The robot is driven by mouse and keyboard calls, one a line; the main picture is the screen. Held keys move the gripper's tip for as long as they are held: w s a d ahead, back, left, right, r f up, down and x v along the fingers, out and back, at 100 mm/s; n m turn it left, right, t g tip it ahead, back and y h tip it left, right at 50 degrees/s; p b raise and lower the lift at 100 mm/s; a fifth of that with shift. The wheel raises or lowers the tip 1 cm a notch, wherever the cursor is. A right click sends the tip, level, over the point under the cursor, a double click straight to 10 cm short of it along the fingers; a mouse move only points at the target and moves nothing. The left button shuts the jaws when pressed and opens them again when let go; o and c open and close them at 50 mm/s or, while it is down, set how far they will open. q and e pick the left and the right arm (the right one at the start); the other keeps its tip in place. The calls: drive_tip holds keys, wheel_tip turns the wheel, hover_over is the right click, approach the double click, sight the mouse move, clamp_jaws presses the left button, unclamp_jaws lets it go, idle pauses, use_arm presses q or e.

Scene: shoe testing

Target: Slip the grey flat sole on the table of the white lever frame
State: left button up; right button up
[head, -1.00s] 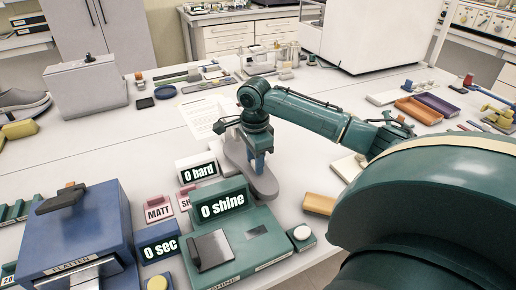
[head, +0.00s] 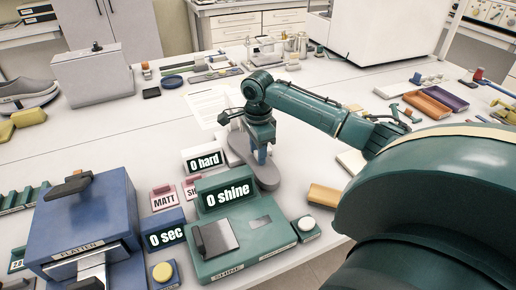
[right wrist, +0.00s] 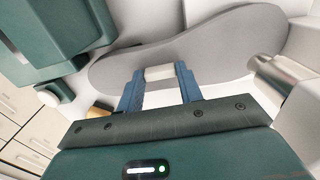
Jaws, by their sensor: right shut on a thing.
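The grey flat sole (head: 266,178) lies level beside the "0 hard" display, below my right gripper (head: 261,152). In the right wrist view the sole (right wrist: 235,45) spans the top of the picture. My right gripper (right wrist: 159,75) is shut on it near its middle, with a pale piece between the fingers. The white lever frame (head: 236,123) is mostly hidden behind my right arm and the sole. White surfaces show around the sole in the right wrist view. I cannot tell whether the sole touches the frame's table. My left gripper is out of view.
The "0 hard" display (head: 205,161) and the green "0 shine" device (head: 242,240) stand close left and in front. A yellow block (head: 325,195) lies right of the sole. The table behind is partly clear.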

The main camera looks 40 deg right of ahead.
drive_tip(key=o, duration=1.1)
drive_tip(key=shift+o, duration=0.2)
wheel_tip(320, 180, up, 13)
drive_tip(key=shift+r, duration=0.1)
